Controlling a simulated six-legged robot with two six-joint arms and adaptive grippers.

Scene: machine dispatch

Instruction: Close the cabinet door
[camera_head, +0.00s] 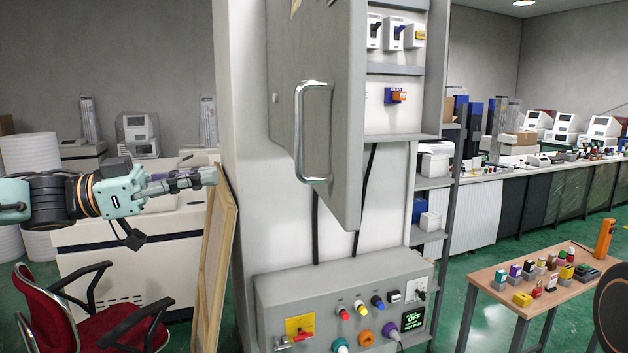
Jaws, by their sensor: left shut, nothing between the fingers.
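The cabinet door (345,120) is a grey panel, swung open toward me and to the left of the cabinet opening. Its silver bar handle (299,135) faces me. The open cabinet (393,122) shows switches and a blue and orange part inside. My left gripper (212,175) is at the left with its fingers shut and empty, pointing right. In the picture it is left of the door and handle, apart from them, by the edge of the white wall. My right gripper is not in view.
A grey control box (345,298) with coloured buttons sits below the door. A wooden frame (214,262) leans by the white wall (245,160). A red chair (75,310) is at the lower left. A small table (500,262) with coloured parts stands right.

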